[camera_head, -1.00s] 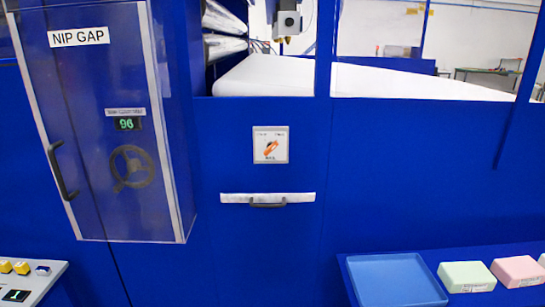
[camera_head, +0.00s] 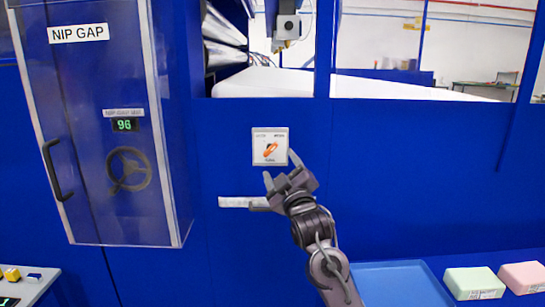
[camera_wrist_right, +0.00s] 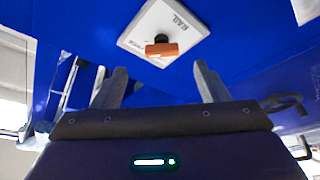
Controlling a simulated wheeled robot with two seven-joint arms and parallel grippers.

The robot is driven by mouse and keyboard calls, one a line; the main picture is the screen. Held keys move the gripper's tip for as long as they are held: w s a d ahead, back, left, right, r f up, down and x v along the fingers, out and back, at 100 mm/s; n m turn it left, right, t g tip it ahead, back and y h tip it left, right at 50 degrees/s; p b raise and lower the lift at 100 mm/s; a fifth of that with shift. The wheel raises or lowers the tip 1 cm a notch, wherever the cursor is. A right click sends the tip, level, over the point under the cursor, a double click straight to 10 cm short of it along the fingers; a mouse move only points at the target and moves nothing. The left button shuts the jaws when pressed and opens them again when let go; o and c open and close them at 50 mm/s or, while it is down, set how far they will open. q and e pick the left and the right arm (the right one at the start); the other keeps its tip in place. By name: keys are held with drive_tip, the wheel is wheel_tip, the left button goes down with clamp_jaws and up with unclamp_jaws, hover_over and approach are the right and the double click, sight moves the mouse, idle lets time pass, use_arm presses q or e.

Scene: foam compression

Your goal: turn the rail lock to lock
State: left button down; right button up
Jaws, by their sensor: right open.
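The rail lock is an orange knob (camera_head: 270,150) on a white square plate (camera_head: 257,158) on the blue machine front, and in the head view the knob lies at a slant. In the right wrist view the orange knob (camera_wrist_right: 162,49) and the plate marked RAIL (camera_wrist_right: 178,18) are ahead of the fingers. My right gripper (camera_head: 281,170) is open and empty, just below and right of the knob, its fingers pointing up at the plate. In the wrist view the spread fingers of the gripper (camera_wrist_right: 157,82) stand apart from the knob. My left gripper does not show.
A drawer-like bar with a handle (camera_head: 236,202) is behind my right gripper. A clear NIP GAP cabinet (camera_head: 85,130) with a handwheel and a 96 display stands left. A blue tray (camera_head: 395,285), a green block (camera_head: 474,281) and a pink block (camera_head: 522,276) are lower right.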

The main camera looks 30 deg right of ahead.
sight(272, 151)
drive_tip(key=p+x, duration=0.2)
drive_tip(key=x, duration=0.3)
drive_tip(key=shift+w+d+r, duration=0.1)
drive_tip(key=shift+w+r, duration=0.05)
drive_tip(key=shift+w, duration=0.1)
drive_tip(key=shift+w+d, duration=0.15)
drive_tip(key=shift+w, duration=0.65)
drive_tip(key=shift+c, duration=0.2)
drive_tip(key=c, duration=0.9)
